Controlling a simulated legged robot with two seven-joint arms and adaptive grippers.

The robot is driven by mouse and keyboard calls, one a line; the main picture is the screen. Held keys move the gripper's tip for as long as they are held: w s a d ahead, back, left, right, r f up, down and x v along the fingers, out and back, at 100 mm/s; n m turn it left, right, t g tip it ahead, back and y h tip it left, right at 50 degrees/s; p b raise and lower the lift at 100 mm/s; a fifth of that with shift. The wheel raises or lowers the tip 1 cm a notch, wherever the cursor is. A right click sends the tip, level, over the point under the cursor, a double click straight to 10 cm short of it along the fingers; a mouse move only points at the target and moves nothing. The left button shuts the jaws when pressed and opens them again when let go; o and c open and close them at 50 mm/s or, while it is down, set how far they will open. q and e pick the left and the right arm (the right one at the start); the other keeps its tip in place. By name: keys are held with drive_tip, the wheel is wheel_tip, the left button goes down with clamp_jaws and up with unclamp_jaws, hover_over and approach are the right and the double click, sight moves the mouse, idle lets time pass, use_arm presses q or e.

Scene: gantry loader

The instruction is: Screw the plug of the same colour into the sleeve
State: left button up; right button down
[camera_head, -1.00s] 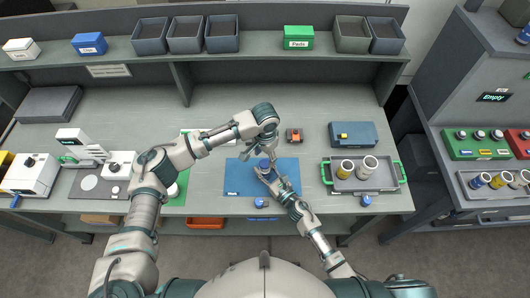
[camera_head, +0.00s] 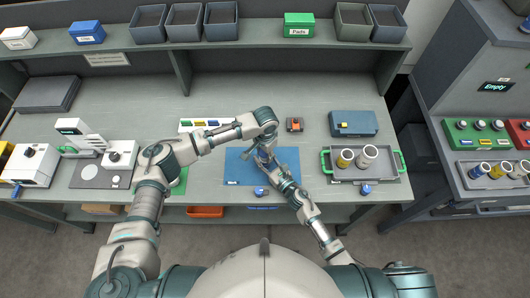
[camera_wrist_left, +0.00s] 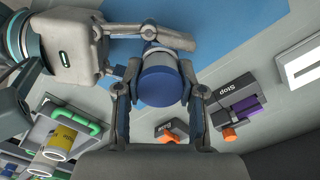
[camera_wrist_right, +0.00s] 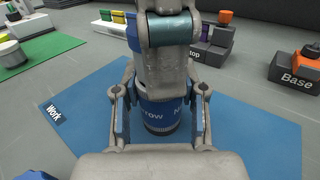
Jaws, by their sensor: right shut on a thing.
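A blue sleeve with white lettering and a dark base ring (camera_wrist_right: 158,118) stands upright over the blue work mat (camera_head: 231,170). My right gripper (camera_head: 264,163) is shut on the sleeve from the near side, its fingers at both sides in the right wrist view (camera_wrist_right: 159,120). A round blue plug end (camera_wrist_left: 163,86) shows in the left wrist view, above the sleeve. My left gripper (camera_wrist_left: 160,98) points down from above with its fingers around the plug; a narrow gap shows on one side. How deep the plug sits in the sleeve is hidden.
A grey tray with green handles (camera_head: 387,176) stands right of the mat, holding a yellow sleeve (camera_head: 345,158) and a pale sleeve (camera_head: 366,156). The mat's right part is clear.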

use_arm(q)
clamp_jaws()
drive_tip(key=m, duration=0.3)
drive_tip(key=o, duration=1)
unclamp_jaws()
